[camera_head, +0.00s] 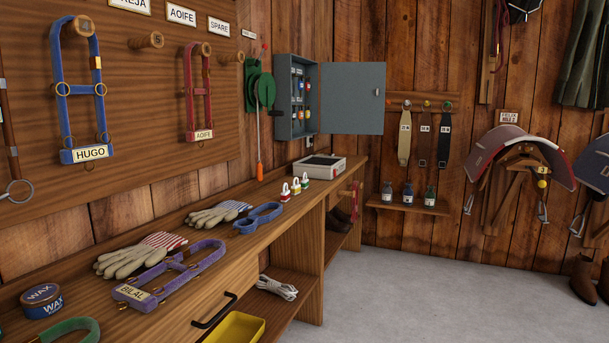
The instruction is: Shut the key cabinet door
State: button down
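The key cabinet (283,98) is a grey metal box on the wood wall above the far end of the bench. Several keys with coloured tags (301,100) hang inside the box. My gripper is not in view.
The wooden bench (225,243) runs along the left wall, holding gloves (140,254), a purple halter (170,275), small padlocks (295,187) and a white box (314,168). A yellow tray (236,328) juts out below.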

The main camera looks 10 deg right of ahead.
aim_at(350, 104)
jog(key=z, duration=0.7)
jog(key=i, duration=1.4)
jog(key=z, duration=0.85)
jog(key=i, duration=1.9)
jog(key=u, duration=0.75)
jog(key=i, duration=1.3)
jog(key=u, duration=0.6)
